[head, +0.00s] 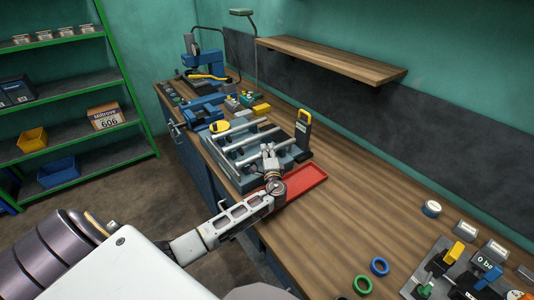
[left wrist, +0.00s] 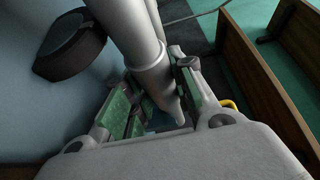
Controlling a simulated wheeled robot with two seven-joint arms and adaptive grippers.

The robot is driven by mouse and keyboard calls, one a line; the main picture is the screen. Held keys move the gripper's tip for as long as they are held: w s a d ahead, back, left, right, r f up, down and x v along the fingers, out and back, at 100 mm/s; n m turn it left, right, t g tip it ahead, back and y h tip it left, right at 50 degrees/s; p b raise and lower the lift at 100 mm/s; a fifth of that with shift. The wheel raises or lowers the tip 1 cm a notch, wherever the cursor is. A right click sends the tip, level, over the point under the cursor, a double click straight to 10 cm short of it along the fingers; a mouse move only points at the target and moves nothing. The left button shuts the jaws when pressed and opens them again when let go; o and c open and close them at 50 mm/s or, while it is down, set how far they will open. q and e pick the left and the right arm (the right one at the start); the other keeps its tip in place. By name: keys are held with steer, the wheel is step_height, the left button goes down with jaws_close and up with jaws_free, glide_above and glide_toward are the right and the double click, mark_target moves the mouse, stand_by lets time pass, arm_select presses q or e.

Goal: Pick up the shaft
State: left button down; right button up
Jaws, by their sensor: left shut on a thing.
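Several pale grey metal shafts (head: 243,138) lie across a grey rack (head: 232,172) on the wooden workbench in the head view. My left gripper (head: 269,157) reaches over the bench to the right end of the nearest shafts. In the left wrist view a thick, stepped grey shaft (left wrist: 150,68) runs between the green-padded fingers of the left gripper (left wrist: 152,115), which is shut on it. The fingers hide part of the shaft. I cannot tell whether it is lifted clear of the rack. My right gripper is not in view.
A red tray (head: 308,181) lies right beside the rack and gripper. A yellow-and-black upright device (head: 303,129) stands behind. Blue tools and a yellow tape measure (head: 219,126) are farther along. The bench (head: 370,205) is bare to the right, up to rings and small parts.

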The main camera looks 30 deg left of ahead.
arm_select(q)
steer(key=shift+w+r, duration=0.1)
steer(key=shift+r, duration=0.85)
step_height(320, 180, up, 7)
steer(key=shift+f, duration=0.1)
steer(key=shift+r+b, duration=0.3)
steer(key=shift+r, duration=0.5)
